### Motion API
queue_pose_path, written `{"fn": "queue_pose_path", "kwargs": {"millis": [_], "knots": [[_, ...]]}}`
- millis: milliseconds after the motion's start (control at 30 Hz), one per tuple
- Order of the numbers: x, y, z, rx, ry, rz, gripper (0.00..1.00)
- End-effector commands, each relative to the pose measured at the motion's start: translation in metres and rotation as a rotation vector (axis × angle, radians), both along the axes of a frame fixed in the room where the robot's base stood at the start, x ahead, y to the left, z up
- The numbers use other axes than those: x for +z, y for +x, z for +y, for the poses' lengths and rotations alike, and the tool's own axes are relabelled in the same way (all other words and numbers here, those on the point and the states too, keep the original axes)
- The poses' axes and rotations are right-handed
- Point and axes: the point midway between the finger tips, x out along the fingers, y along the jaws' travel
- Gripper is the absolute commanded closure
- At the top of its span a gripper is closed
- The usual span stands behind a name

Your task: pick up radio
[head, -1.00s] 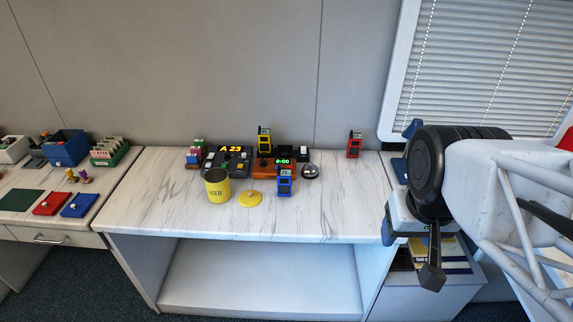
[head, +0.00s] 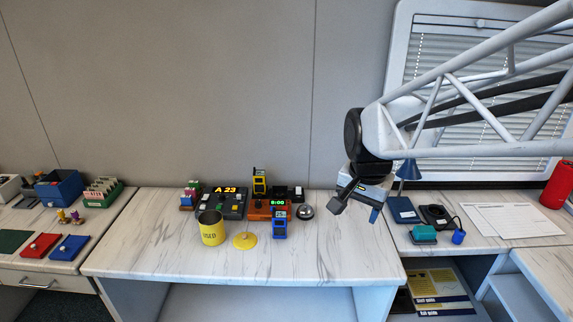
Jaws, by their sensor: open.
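A blue radio (head: 279,222) stands on the marble-patterned counter (head: 140,250), in front of an orange device. A yellow radio (head: 259,182) stands behind the orange device. A red radio seen earlier at the counter's back right does not show now; my arm's end covers that area. My gripper (head: 357,208) is open, with nothing visible between its fingers. It appears over the counter's right part, right of the blue radio and the bell. Its height above the counter is hard to judge.
A yellow tin (head: 211,228), its yellow lid (head: 245,240), a call panel (head: 222,203), an orange device (head: 262,207) and a bell (head: 306,211) stand close around the radios. The counter's front right is clear. A blue lamp (head: 408,172) stands right of my gripper.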

Motion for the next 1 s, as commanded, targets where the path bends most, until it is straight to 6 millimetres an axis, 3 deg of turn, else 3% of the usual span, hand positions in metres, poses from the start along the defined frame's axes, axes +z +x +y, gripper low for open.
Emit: {"fn": "queue_pose_path", "kwargs": {"millis": [467,1000], "knots": [[-0.037,0.113,0.048,-0.328,0.046,0.057,0.38],[-0.113,0.226,0.116,-0.705,0.07,0.113,0.38]]}}
